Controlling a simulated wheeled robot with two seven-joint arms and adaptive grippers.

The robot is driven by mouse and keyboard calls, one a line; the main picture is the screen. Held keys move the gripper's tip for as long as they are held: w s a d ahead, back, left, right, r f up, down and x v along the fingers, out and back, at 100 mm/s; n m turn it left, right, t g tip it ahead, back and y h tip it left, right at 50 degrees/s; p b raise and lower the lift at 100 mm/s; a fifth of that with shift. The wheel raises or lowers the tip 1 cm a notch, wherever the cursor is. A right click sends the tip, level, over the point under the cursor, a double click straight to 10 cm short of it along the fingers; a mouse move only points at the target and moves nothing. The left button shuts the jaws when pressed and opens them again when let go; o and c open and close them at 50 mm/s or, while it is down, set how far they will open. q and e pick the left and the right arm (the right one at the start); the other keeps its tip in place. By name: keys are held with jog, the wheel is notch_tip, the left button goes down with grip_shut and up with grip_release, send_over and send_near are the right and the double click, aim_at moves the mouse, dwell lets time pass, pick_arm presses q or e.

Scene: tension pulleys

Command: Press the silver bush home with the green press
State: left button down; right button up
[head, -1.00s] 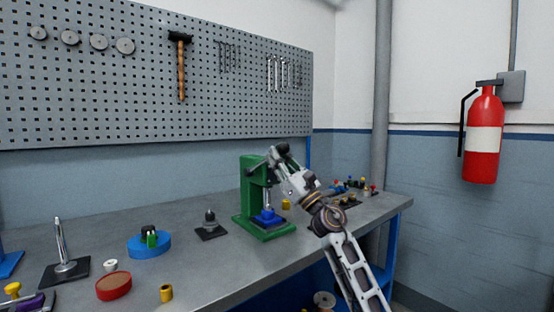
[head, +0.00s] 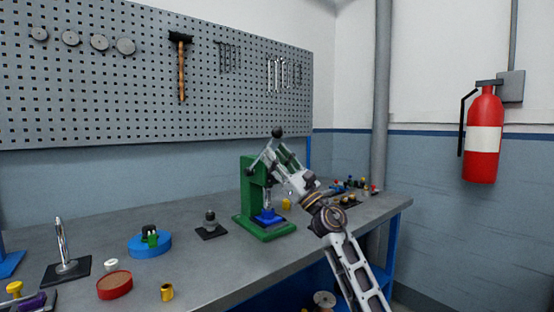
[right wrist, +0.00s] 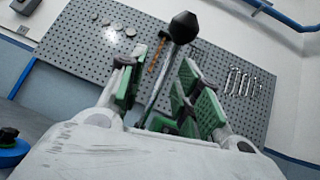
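The green press (head: 252,185) stands on the bench with a blue block (head: 267,216) on its base. Its lever ends in a black ball knob (head: 277,132), which also shows in the right wrist view (right wrist: 183,27). My right gripper (head: 272,160) is at the lever. In the right wrist view its green-padded fingers (right wrist: 163,92) are spread, with the lever rod running between them and a gap visible beside it. I cannot make out the silver bush; the area above the blue block is small and unclear. My left gripper is not in view.
Left of the press are a dark base with a ball-topped post (head: 210,222), a blue round stand (head: 150,244), a red disc (head: 114,285) and a yellow bush (head: 167,292). Small coloured parts (head: 355,186) lie at the right. A pegboard (head: 150,80) is behind.

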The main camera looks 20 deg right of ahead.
jog(key=shift+s+d+f, duration=0.1)
jog(key=shift+s, duration=0.05)
jog(key=v, duration=1.1)
jog(key=shift+f, duration=0.25)
jog(key=shift+s+d, duration=0.1)
jog(key=shift+s, duration=0.05)
dwell(0.8)
